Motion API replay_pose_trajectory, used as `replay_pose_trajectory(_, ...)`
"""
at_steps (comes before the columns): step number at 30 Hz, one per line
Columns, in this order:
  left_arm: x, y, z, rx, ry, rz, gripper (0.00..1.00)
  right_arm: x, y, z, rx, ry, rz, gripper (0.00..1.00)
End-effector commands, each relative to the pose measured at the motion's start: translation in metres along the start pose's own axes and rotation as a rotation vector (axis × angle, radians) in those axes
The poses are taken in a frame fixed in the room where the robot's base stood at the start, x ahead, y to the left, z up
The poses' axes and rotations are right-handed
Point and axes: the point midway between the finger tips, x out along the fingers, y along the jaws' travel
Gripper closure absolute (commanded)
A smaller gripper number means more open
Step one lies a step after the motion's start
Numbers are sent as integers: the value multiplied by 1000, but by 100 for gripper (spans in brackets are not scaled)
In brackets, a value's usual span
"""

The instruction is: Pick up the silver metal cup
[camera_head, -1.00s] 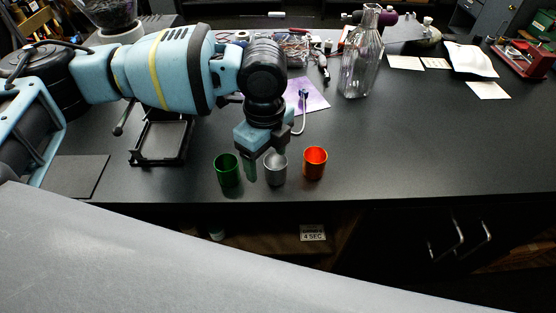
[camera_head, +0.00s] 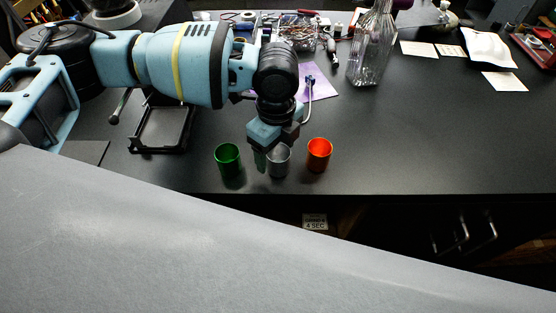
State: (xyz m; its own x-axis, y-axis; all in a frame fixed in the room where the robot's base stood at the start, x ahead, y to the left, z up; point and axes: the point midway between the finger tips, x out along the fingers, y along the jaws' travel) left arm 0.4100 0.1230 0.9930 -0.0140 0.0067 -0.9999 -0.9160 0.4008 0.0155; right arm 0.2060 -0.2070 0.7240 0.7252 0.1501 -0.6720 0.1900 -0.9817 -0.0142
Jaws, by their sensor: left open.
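The silver metal cup (camera_head: 279,163) stands upright on the dark counter, between a green cup (camera_head: 228,159) on its left and an orange-red cup (camera_head: 319,154) on its right. My left gripper (camera_head: 271,155) points down at the silver cup, at its back left side. One finger shows between the green and silver cups; the other is mostly hidden behind or at the silver cup's rim. The gripper is open; I cannot tell whether a finger touches the cup. My right gripper is not in view.
A black tray-like frame (camera_head: 162,128) lies left of the cups. A glass bottle (camera_head: 372,48) stands behind to the right. A purple sheet (camera_head: 320,87) and loose wires and tools (camera_head: 302,33) lie behind the arm. The counter (camera_head: 420,135) to the right is clear.

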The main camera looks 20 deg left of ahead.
Motion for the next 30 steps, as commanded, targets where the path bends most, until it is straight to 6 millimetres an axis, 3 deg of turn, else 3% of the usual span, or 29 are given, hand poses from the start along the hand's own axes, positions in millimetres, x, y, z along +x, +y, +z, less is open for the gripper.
replay_pose_trajectory(6, 29, -3, -2, 0, -1, 1, 28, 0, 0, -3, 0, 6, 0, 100)
replay_pose_trajectory(16, 36, -3, -2, 0, -1, 0, 28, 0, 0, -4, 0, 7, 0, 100)
replay_pose_trajectory(27, 35, -3, -2, 0, 0, 0, 75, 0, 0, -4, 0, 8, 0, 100)
replay_pose_trajectory(30, 35, -3, -2, 0, 0, 0, 77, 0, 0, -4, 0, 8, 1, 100)
